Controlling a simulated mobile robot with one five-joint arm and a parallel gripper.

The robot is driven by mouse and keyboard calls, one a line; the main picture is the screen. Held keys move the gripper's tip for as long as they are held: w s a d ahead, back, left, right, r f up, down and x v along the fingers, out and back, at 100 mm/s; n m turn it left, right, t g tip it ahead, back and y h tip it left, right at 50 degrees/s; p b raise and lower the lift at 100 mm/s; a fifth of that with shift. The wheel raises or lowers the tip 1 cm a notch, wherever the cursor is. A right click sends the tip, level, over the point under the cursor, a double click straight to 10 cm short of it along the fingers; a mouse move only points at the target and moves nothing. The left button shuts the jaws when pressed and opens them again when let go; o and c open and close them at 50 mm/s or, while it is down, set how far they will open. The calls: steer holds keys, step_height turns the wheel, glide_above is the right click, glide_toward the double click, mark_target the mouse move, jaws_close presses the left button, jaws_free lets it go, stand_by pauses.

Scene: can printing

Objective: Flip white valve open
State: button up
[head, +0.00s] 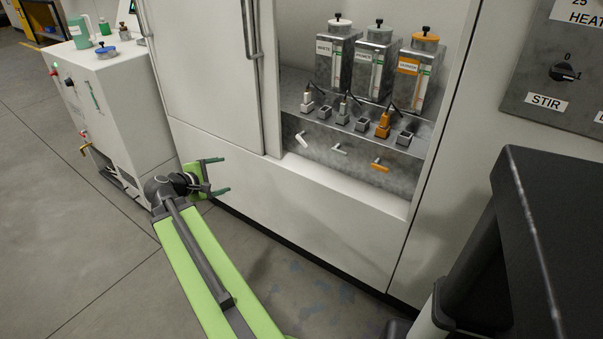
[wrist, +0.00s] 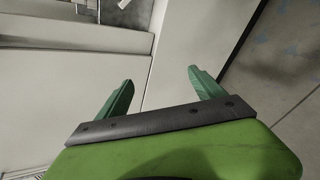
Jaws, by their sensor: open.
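The white valve (head: 302,139) is a small white lever at the left end of a row of three levers on the grey metal front of the recessed dispenser. It slants down to the right. My gripper (head: 225,174) is open and empty, to the left of the valve and lower in the picture, in front of the white cabinet. In the wrist view my gripper's two green fingers (wrist: 160,78) are spread apart with nothing between them. A small pale piece at the top edge of that view is cut off, and I cannot tell whether it is the valve.
A grey lever (head: 339,150) and an orange lever (head: 380,168) sit right of the white one. A white ledge (head: 340,185) runs below them. A cabinet door (head: 205,75) flanks the recess on the left. A dark-topped unit (head: 540,230) stands at right.

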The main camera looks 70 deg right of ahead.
steer(key=s+d+f+n+g+h+b, duration=0.2)
steer(key=s+d+f+h+b, duration=0.1)
steer(key=s+d+b, duration=0.45)
steer(key=n+g+h+b, duration=0.1)
steer(key=n+h, duration=0.1)
glide_toward(301, 142)
steer(key=x, duration=1)
steer(key=shift+d, duration=0.2)
